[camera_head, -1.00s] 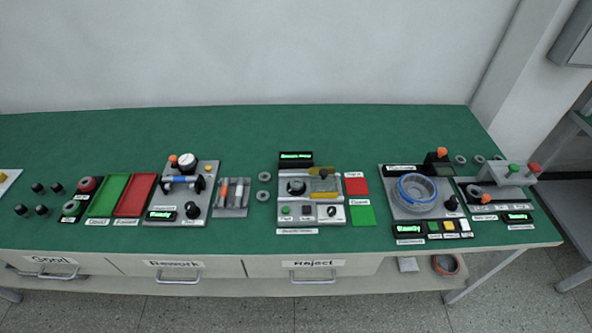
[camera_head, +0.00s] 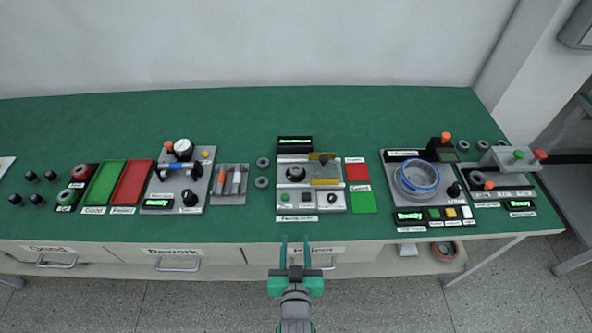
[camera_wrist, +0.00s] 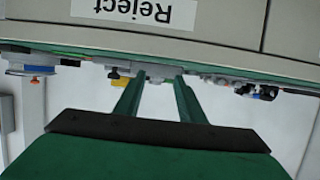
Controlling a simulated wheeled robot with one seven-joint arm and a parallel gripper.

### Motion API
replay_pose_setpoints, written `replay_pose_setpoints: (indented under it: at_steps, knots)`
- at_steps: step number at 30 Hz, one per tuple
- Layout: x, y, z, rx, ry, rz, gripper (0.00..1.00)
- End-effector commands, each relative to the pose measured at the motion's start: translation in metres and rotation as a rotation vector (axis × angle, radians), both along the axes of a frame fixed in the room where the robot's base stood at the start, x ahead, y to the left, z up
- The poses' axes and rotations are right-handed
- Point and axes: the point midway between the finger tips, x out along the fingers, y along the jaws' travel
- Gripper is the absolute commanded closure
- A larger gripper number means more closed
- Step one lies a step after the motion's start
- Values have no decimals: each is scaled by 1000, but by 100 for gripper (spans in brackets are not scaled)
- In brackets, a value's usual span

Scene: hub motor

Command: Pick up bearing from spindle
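The middle station (camera_head: 328,202) has a dark round part (camera_head: 296,174) on its left side that looks like a bearing on a spindle; it is too small to tell ring from shaft. My gripper (camera_head: 295,241) is in front of the table's front edge, by the Reject drawer, below and apart from that station. Its two teal fingers stand apart with nothing between them. In the wrist view my gripper (camera_wrist: 160,82) is also open and empty, pointing at the table edge; the spindle cannot be made out there.
Two loose grey rings (camera_head: 262,162) lie left of the station. Red (camera_head: 357,171) and green (camera_head: 362,202) pads lie right of it. A knob (camera_head: 323,160) stands up at its rear. The Reject drawer label (camera_wrist: 135,12) appears upside down in the wrist view.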

Motion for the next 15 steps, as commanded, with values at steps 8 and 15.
replay_pose_setpoints:
  at_steps: [8, 15]
  knots:
    - [82, -4, 40, -3, 27, 3, 64]
    - [116, -7, 64, -6, 50, 5, 64]
